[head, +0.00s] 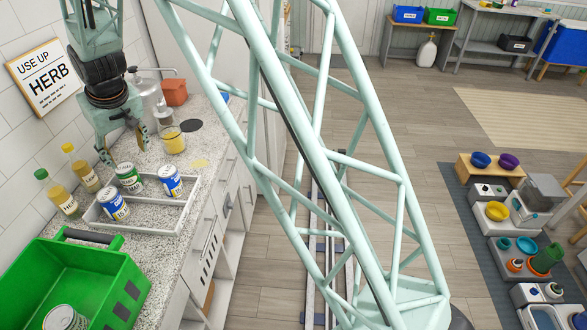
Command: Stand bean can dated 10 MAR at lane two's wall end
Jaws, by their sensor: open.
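A white lane tray (150,226) lies on the speckled counter. Two blue-labelled cans stand in it, one at the left (113,204) and one at the right (170,181). A green-labelled can (129,179) stands between and slightly behind them, toward the wall. Another can (66,319) is in the green crate (95,285), partly cut off by the picture edge. No date on any can is legible, and the lane dividers are hard to make out. My gripper (126,157) points down, open and empty, apparently above the tray's wall side near the green-labelled can.
Two yellowish bottles (62,194) (82,170) stand left of the tray by the tiled wall. A jar of yellow contents (172,140), a dark disc (191,125) and a metal dispenser (147,97) are behind.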

